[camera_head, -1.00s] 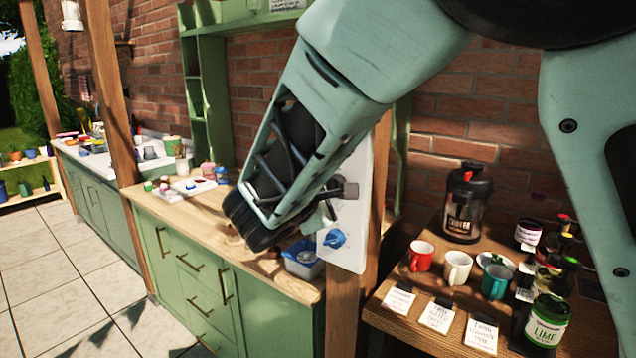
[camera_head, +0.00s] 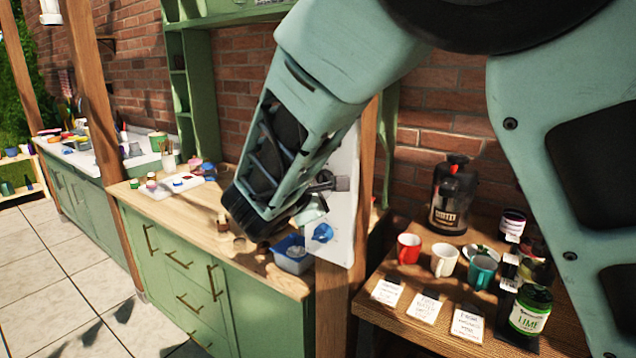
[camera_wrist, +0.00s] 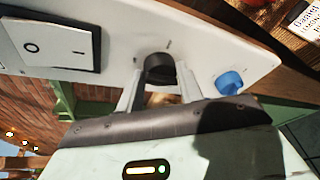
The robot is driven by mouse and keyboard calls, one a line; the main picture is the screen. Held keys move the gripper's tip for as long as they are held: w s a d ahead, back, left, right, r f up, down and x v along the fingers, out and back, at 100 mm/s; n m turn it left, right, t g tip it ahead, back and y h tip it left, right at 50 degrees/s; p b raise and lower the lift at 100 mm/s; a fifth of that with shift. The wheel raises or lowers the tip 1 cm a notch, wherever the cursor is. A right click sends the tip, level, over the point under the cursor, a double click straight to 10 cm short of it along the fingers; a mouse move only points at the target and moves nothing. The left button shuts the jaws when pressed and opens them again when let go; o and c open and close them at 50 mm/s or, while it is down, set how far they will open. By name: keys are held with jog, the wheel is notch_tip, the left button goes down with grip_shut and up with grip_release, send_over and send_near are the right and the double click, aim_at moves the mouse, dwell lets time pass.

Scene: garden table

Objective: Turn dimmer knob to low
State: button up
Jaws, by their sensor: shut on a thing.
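A white panel (camera_head: 341,215) is fixed to a wooden post. In the wrist view the panel (camera_wrist: 205,60) carries a black knob (camera_wrist: 160,69) with small tick marks around it. My gripper (camera_wrist: 160,82) is shut on this black knob, with one pale finger on each side of it. A blue knob (camera_wrist: 230,82) sits to the right of it, clear of the fingers, and it also shows in the head view (camera_head: 322,233). In the head view my gripper (camera_head: 316,205) is at the panel, and the black knob is hard to make out there.
A large rocker switch (camera_wrist: 50,42) is left of the black knob in the wrist view. A blue tub (camera_head: 291,254) stands on the green cabinet's wooden top (camera_head: 190,215) below my wrist. A side table at right holds mugs (camera_head: 445,260), a coffee dispenser (camera_head: 453,195), jars and cards.

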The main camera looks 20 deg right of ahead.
jog(key=shift+n+p, duration=0.3)
jog(key=shift+p, duration=0.3)
jog(key=n+p, duration=0.1)
jog(key=p, duration=0.1)
jog(key=n+g+p, duration=0.1)
jog(key=p, duration=0.1)
jog(key=shift+r+g, duration=0.3)
jog(key=n+g+h+p, duration=0.1)
jog(key=n+p, duration=0.2)
jog(key=p, duration=0.3)
jog(key=shift+w+a, duration=0.15)
jog(key=n+g+h+p, duration=0.1)
jog(key=n+p, duration=0.1)
jog(key=n+h+p, duration=0.1)
jog(key=n+p, duration=0.2)
jog(key=f+n+g+p, duration=0.1)
jog(key=n+p, duration=0.1)
jog(key=p, duration=0.1)
jog(key=shift+w+a+n+g+h, duration=0.2)
jog(key=shift+n+g+h, duration=0.1)
jog(key=shift+h, duration=0.1)
jog(key=o, duration=1)
jog(key=shift+r, duration=0.1)
